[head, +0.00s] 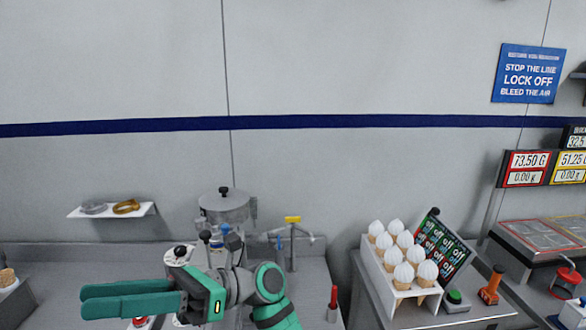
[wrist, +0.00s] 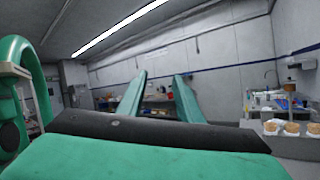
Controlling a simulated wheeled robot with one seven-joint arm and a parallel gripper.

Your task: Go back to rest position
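My gripper (head: 84,301) is at the lower left of the head view, its two green fingers pointing left. In the wrist view the fingers of my gripper (wrist: 162,76) stand apart with nothing held between them, so it is open and empty. My arm comes in from the bottom middle of the head view and bends to the left. No object touches the fingers in either view.
A white rack (head: 391,297) of white-topped cones stands right of my arm. Beside it are a dark panel (head: 443,246), a green button (head: 454,297) and an orange tool (head: 491,285). A metal vessel (head: 226,208) stands behind my arm. A wall shelf (head: 108,212) is at left.

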